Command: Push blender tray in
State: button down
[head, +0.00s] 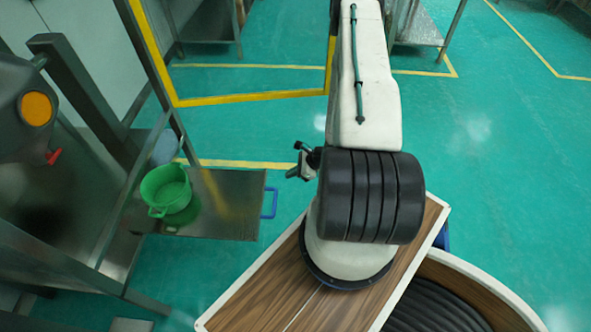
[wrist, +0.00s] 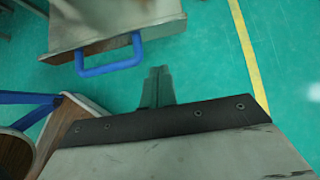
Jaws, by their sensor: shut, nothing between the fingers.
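The metal tray (head: 228,187) sticks out from the machine frame on the left in the head view. A blue handle (head: 270,202) is on its right end. In the wrist view the tray end (wrist: 95,22) is at the top, with the blue handle (wrist: 110,68) below it. A green bowl (head: 165,186) sits on the tray's left part. My gripper (head: 300,165) is to the right of the tray end in the head view. In the wrist view my gripper (wrist: 157,76) is shut and empty, just right of the handle and apart from it.
A metal frame post (head: 105,215) and a grey machine with an orange button (head: 36,108) stand left. A yellow-framed opening (head: 250,94) is behind the tray. Green floor (head: 480,160) is clear on the right. My wood-topped base is at the bottom.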

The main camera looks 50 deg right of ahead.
jog(key=w+a+f, duration=0.3)
jog(key=w+a, duration=0.1)
jog(key=w, duration=0.1)
jog(key=shift+w+a, duration=0.2)
jog(key=shift+w, duration=0.15)
jog(key=shift+f, duration=0.1)
